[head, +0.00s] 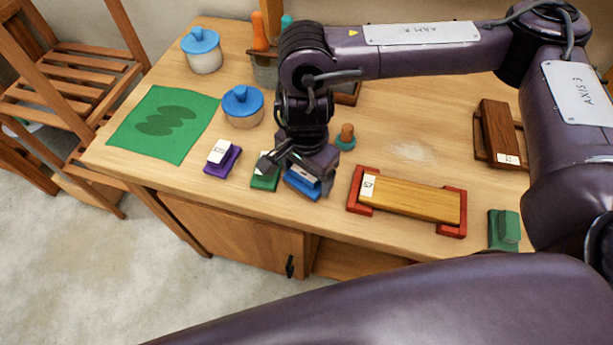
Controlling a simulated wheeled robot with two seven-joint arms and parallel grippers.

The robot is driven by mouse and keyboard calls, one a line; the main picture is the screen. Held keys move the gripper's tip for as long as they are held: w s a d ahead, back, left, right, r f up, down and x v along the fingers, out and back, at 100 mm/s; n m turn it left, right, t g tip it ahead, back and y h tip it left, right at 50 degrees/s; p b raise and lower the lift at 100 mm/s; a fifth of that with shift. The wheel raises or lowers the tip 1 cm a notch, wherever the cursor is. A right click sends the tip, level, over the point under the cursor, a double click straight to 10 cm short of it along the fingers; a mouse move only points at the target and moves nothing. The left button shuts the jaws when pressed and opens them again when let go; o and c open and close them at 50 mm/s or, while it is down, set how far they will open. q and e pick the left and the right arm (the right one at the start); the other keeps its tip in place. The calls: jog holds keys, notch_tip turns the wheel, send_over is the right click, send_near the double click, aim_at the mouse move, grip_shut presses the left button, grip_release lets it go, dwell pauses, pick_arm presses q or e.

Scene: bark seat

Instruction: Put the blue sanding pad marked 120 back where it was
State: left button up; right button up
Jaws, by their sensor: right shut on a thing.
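My right gripper (297,172) reaches down from above near the bench's front edge. It is shut on a blue sanding pad (302,187), which sits low at the right end of a short row of pads. The fingers cover much of the pad, and I cannot read its mark. I cannot tell whether it touches the bench top. Left of it are a green pad (265,182), partly hidden by the gripper, and a purple pad (222,159) with a white label. My left gripper is not in view.
A yellow wooden block in a red-ended holder (412,200) lies right of the gripper. A green block (503,230) and brown block (500,133) stand farther right. Blue-lidded jars (202,50) and a green cloth (167,124) are left. Bare bench shows around the pale dust (414,152).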

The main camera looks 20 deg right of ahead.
notch_tip(320, 180, down, 2)
jog(key=shift+f, duration=0.1)
jog(key=o, duration=0.7)
